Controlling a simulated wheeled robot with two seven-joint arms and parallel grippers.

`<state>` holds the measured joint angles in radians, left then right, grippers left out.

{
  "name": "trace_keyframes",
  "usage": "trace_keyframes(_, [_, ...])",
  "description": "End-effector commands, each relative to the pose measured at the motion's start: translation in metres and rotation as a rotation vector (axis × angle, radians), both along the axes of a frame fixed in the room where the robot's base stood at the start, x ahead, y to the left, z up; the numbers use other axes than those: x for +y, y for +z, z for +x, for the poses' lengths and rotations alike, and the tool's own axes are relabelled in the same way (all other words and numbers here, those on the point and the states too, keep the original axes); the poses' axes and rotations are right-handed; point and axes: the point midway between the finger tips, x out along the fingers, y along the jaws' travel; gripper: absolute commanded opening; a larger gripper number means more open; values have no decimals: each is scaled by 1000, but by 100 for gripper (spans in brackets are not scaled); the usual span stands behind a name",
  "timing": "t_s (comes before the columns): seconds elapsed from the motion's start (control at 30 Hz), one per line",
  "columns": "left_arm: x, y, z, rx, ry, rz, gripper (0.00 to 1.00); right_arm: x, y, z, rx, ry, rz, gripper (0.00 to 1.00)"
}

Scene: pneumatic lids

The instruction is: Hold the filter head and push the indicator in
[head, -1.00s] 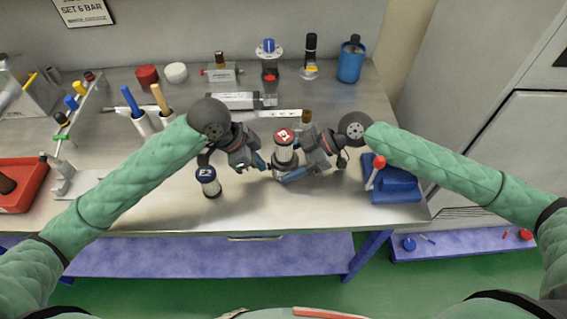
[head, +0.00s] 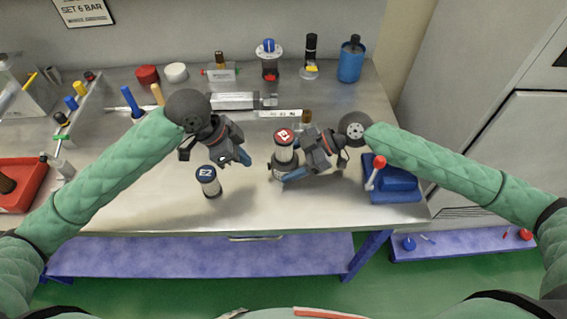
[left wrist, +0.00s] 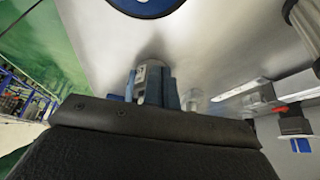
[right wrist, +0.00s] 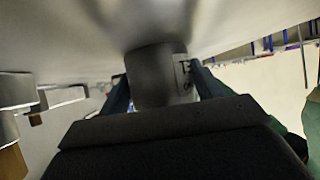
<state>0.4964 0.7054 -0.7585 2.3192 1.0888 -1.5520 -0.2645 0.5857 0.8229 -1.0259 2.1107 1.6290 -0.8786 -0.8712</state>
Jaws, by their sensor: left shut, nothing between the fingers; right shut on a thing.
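The filter head, which I take to be the metal cylinder (head: 285,154) with a red marked cap (head: 284,136), stands upright at mid-table. My right gripper (head: 292,175) is shut on its lower part from the right. In the right wrist view the grey cylinder (right wrist: 150,75) sits between the blue fingers. My left gripper (head: 244,158) is shut and empty, left of the head and apart from it. In the left wrist view its blue fingers (left wrist: 151,88) have a grey cylindrical shape beyond them. I cannot make out the indicator.
A blue-capped canister marked E2 (head: 208,181) stands left of the head, close under my left gripper. A blue block with a red-knobbed lever (head: 398,186) is at the right. A red tray (head: 30,190) lies far left. The front middle of the table is clear.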

Motion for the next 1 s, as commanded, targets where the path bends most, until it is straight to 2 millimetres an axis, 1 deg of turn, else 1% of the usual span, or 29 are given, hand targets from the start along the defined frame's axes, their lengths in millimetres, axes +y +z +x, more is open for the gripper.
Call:
trace_keyframes(0.17, [1, 3, 0, -1, 0, 0, 0, 0, 0, 0, 0, 0, 0, 41])
trace_keyframes(0.27, [6, 11, 1, -3, 0, 1, 0, 0, 0, 0, 0, 0, 0, 41])
trace_keyframes(0.37, [13, 24, -1, -3, 2, 2, 0, 0, 0, 0, 0, 0, 0, 41])
trace_keyframes(0.6, [34, 66, -3, -4, 1, 1, 0, 0, 0, 0, 0, 0, 0, 41])
trace_keyframes(0.7, [42, 81, -5, -2, 1, 2, 0, 0, 0, 0, 0, 0, 0, 41])
trace_keyframes(0.83, [49, 96, -5, -2, 1, 1, 0, 0, 0, 0, 0, 0, 0, 41])
trace_keyframes(1.0, [54, 105, -7, 0, 0, 1, 0, 0, 0, 0, 0, 0, 0, 41])
